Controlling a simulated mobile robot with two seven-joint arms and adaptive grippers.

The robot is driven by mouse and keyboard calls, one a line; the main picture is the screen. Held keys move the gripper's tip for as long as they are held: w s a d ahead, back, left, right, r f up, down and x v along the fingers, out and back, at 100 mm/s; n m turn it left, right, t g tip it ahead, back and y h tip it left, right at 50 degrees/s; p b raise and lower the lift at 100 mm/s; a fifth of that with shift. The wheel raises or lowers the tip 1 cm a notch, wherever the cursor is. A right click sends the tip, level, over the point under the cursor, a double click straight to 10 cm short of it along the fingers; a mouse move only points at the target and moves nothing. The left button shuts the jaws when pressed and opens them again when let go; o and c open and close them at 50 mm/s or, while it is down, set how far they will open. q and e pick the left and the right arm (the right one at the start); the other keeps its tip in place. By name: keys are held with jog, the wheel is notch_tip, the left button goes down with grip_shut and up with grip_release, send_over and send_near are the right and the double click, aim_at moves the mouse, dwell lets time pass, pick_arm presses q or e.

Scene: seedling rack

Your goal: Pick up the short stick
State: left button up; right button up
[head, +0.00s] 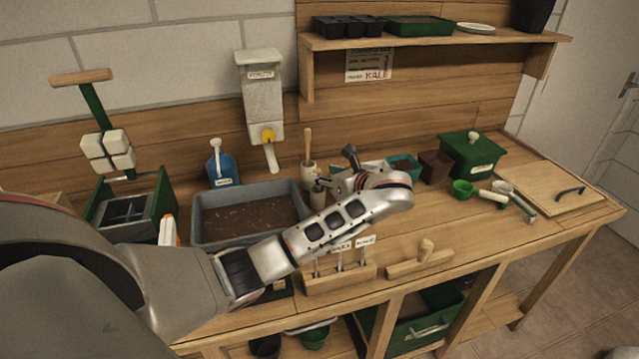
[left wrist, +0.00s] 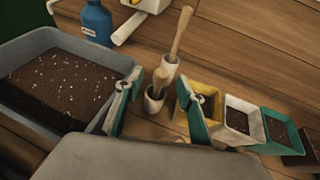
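The short stick (left wrist: 160,77) is a wooden handle standing in a small white cup (left wrist: 154,101) in the left wrist view. A longer wooden stick (left wrist: 181,32) stands in another white cup (left wrist: 167,69) just behind it; this long stick (head: 308,146) also shows in the head view. My left gripper (head: 334,171) is open and empty above the bench. In the left wrist view its two fingers (left wrist: 158,86) appear on either side of the short stick, with no contact visible. In the head view the short stick is mostly hidden by the gripper.
A grey tray of soil (head: 197,240) lies left of the cups, with a blue bottle (head: 222,166) behind it. Yellow (left wrist: 184,117), white (left wrist: 252,140) and teal (left wrist: 292,147) pots stand to the right. A labelled wooden tool holder (head: 340,283) is at the front edge.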

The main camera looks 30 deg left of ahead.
aim_at(320, 173)
pick_arm(q)
jog(key=shift+w+p+x, duration=0.2)
jog(key=shift+p+x, duration=0.1)
jog(key=shift+x, duration=2.5)
jog(key=shift+d+f, duration=0.1)
jog(key=shift+d, duration=0.1)
jog(key=c, duration=1.1)
